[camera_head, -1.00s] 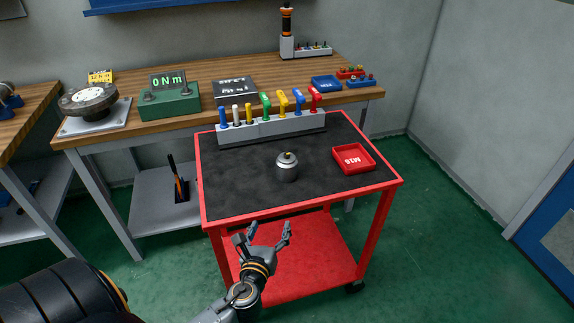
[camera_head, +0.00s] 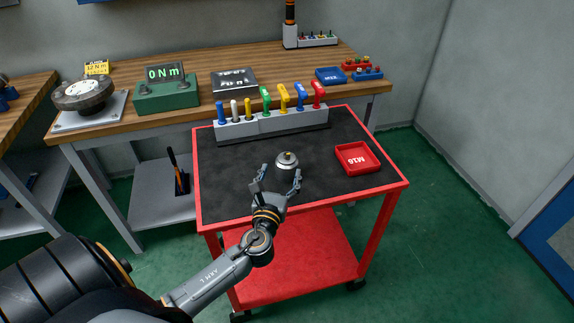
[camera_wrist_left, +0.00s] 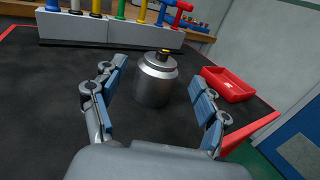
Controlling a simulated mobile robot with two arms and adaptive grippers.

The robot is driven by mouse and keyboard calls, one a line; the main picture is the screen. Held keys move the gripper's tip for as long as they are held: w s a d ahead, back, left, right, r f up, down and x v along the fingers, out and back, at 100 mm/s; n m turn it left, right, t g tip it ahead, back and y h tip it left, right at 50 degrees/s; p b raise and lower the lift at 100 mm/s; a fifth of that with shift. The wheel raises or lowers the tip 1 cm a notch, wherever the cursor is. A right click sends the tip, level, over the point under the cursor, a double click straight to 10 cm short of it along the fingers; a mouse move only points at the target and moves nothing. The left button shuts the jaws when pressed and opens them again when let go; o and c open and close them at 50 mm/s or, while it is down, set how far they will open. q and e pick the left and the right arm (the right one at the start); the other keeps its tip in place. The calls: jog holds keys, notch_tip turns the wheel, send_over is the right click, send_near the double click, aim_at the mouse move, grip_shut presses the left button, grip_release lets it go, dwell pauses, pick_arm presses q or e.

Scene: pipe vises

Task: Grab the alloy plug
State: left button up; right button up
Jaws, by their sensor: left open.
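The alloy plug (camera_head: 287,161) is a small silver cylinder with a narrower top and a yellowish tip. It stands upright on the black mat of the red cart (camera_head: 225,190). In the left wrist view the plug (camera_wrist_left: 156,80) stands just ahead, between and beyond the fingertips. My left gripper (camera_head: 278,182) is open and empty, at the near side of the plug. Its blue-padded fingers (camera_wrist_left: 160,92) are spread to either side in the wrist view, and I see no contact. My right gripper is not in view.
A grey rack (camera_head: 270,123) with several coloured-handle tools stands along the cart's back edge. A red M16 tray (camera_head: 358,159) lies right of the plug. The wooden bench (camera_head: 215,75) is behind. The mat left of the plug is clear.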

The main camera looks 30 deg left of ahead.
aim_at(286, 158)
pick_arm(q)
jog(key=shift+x, duration=1)
jog(key=shift+p+x, duration=0.35)
jog(key=shift+x, duration=2.35)
jog(key=shift+d+r, duration=0.15)
jog(key=shift+r, duration=0.1)
grip_shut()
